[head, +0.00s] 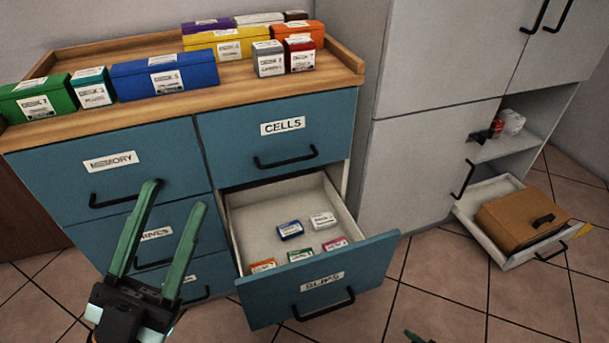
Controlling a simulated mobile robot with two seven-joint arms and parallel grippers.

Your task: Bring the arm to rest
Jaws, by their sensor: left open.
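My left gripper (174,196) is open and empty. Its two green fingers point up, apart from each other, in front of the blue cabinet's left drawers. It stands left of the open drawer labelled SLIPS (362,262) and holds nothing. A small dark green tip at the bottom edge seems to be part of my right gripper (416,337); the rest is out of view. The open drawer holds several small boxes, among them a blue one (290,230), a white one (323,220) and a green one (300,253).
The closed CELLS drawer (320,140) is above the open one. Coloured boxes, such as a long blue one (165,76), stand on the wooden top (340,80). At right, a grey cabinet (430,150) has a low pulled-out drawer (480,225) holding a brown box (520,215). Tiled floor (430,285) lies clear between.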

